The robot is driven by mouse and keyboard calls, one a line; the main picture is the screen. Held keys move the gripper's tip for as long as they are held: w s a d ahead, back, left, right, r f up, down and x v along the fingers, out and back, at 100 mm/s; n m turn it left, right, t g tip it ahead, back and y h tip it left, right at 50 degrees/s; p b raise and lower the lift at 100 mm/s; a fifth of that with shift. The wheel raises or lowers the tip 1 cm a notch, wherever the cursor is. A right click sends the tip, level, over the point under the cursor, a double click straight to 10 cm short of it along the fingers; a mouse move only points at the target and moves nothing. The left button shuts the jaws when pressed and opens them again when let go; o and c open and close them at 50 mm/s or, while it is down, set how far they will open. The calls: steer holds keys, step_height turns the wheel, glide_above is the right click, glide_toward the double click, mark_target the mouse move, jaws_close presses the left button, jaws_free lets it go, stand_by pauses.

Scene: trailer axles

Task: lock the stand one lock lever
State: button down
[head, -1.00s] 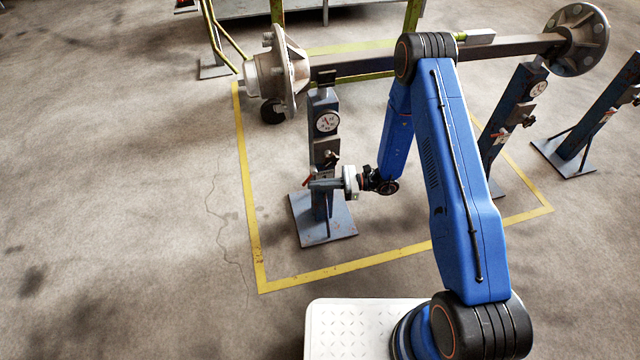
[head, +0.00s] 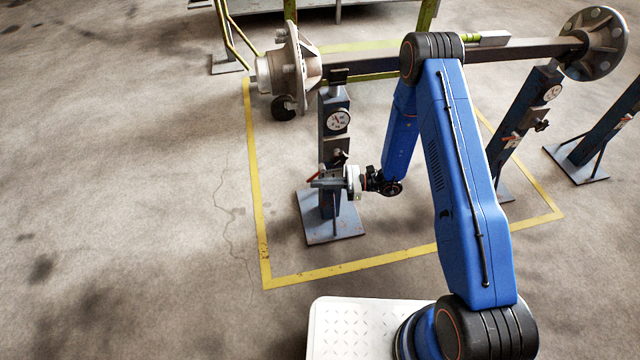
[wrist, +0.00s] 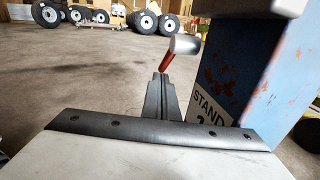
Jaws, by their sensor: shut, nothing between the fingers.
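The near blue stand (head: 331,155) holds up the left part of the axle and has a round gauge (head: 337,121) on its face. In the wrist view, its blue post (wrist: 240,75) fills the right side, with a partly hidden "STAND" label (wrist: 208,108). The lock lever (wrist: 182,46) has a red shaft and a grey knob and tilts up to the right. My gripper (head: 318,183) is in front of the stand's lower post, below the gauge. Its fingers (wrist: 161,85) are shut and empty, just under the lever's red shaft. I cannot tell whether they touch it.
The axle (head: 385,62) runs across with a hub (head: 290,70) at the left. Other blue stands (head: 525,110) are at the right. A yellow floor line (head: 350,266) surrounds the near stand. The floor to the left is clear.

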steer(key=shift+d+f, duration=0.1)
steer(key=d+f, duration=0.7)
steer(key=d, duration=0.4)
steer(key=shift+w+d+f, duration=0.15)
steer(key=shift+w+f, duration=0.05)
steer(key=shift+f, duration=0.1)
